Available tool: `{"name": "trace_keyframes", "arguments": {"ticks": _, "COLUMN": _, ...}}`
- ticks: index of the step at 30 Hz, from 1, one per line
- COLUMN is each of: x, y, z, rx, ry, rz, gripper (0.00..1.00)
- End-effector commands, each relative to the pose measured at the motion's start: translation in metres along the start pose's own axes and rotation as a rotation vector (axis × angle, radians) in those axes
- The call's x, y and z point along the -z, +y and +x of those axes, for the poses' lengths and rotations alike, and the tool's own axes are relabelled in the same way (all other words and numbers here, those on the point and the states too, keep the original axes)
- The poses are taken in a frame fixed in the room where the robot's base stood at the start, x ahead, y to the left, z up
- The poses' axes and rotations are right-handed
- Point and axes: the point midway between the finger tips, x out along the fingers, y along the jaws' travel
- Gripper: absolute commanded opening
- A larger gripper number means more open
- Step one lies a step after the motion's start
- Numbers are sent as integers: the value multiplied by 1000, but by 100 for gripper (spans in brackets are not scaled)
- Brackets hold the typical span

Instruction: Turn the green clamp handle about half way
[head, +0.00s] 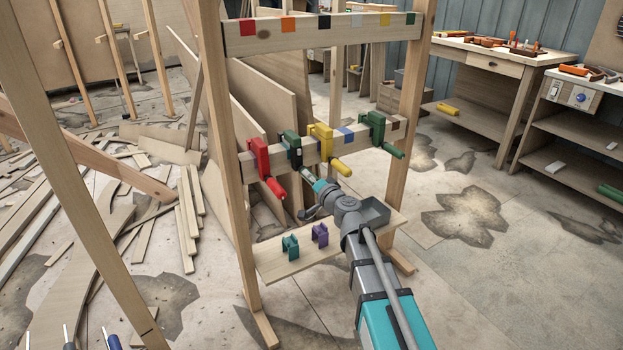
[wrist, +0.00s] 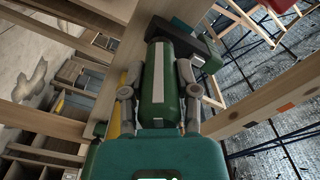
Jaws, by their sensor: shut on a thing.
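A green clamp (head: 290,140) is fixed on the middle rail of a wooden frame, between the red and yellow clamps. Its handle points down toward my gripper (head: 311,182). In the wrist view, the green handle (wrist: 160,85) with a pale stripe along it lies between the two grey fingers of my gripper (wrist: 156,92). The fingers are shut on the handle from both sides. The clamp's dark green body (wrist: 183,42) shows beyond the handle. In the head view my gripper hides the handle's lower end.
The red clamp (head: 257,160) and yellow clamp (head: 322,140) flank it closely. A teal clamp (head: 290,247) and a purple clamp (head: 320,234) stand on the lower shelf (head: 285,268). Wood scraps cover the left floor.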

Motion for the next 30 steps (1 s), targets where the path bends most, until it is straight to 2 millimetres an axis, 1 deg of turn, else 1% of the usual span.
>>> {"name": "trace_keyframes", "arguments": {"ticks": 9, "x": 0, "y": 0, "z": 0, "rx": 0, "ry": 0, "rz": 296, "gripper": 0}}
{"name": "trace_keyframes", "arguments": {"ticks": 15, "x": 0, "y": -1, "z": 0, "rx": 0, "ry": 0, "rz": 452, "gripper": 0}}
{"name": "trace_keyframes", "arguments": {"ticks": 21, "x": 0, "y": -1, "z": 0, "rx": 0, "ry": 0, "rz": 554, "gripper": 0}}
{"name": "trace_keyframes", "arguments": {"ticks": 30, "x": -1, "y": -1, "z": 0, "rx": 0, "ry": 0, "rz": 605, "gripper": 0}}
